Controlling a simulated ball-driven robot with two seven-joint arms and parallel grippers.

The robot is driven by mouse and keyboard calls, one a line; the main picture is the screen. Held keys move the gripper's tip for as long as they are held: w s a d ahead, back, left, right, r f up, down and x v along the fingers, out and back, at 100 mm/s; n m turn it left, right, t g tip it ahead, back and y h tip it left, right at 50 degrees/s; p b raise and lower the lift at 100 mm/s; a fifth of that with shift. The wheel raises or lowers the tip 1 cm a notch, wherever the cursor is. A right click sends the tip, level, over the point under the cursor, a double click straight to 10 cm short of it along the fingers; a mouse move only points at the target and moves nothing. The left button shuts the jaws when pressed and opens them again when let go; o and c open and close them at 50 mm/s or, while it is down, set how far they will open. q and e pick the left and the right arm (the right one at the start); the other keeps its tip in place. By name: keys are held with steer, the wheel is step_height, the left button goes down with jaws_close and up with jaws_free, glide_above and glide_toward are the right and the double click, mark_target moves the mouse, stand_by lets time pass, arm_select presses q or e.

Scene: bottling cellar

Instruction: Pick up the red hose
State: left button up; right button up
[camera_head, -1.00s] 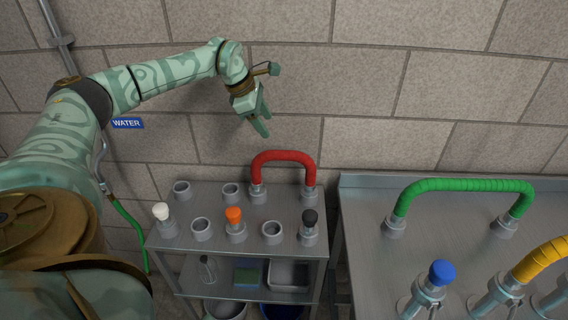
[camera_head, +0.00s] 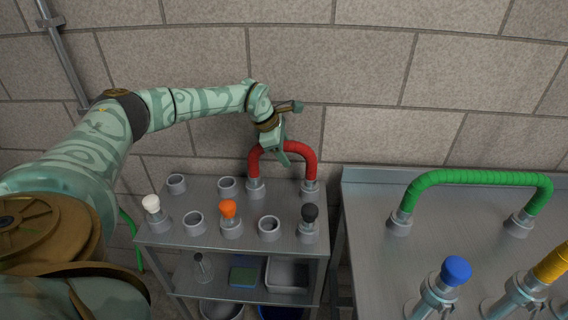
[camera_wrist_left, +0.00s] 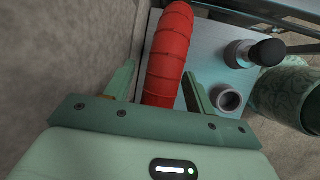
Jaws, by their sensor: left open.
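The red hose (camera_head: 304,153) is an upright arch with its two ends in grey sockets at the back of the metal cart (camera_head: 177,238). My left gripper (camera_head: 284,155) is at the top of the arch in the head view and hides part of it. In the left wrist view, the red hose (camera_wrist_left: 168,62) runs between the two parted fingers of my left gripper (camera_wrist_left: 158,88). The fingers are open, with a gap showing beside the hose; I cannot tell whether either touches it. My right gripper is in neither view.
Orange (camera_head: 228,208), white (camera_head: 151,203) and black (camera_head: 310,212) stoppers stand in sockets on the cart, among empty sockets. A stone wall (camera_head: 360,80) is close behind. To the right, a metal bench (camera_head: 370,260) bears a green hose (camera_head: 480,178) and a blue-capped fitting (camera_head: 456,271).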

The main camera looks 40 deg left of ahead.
arm_select(q)
steer(key=shift+w+f, duration=0.2)
steer(key=shift+f, duration=0.15)
steer(key=shift+r, duration=0.1)
steer(key=shift+s+r, duration=0.1)
steer(key=c, duration=1)
steer(key=shift+c, duration=0.2)
steer(key=shift+r, duration=0.1)
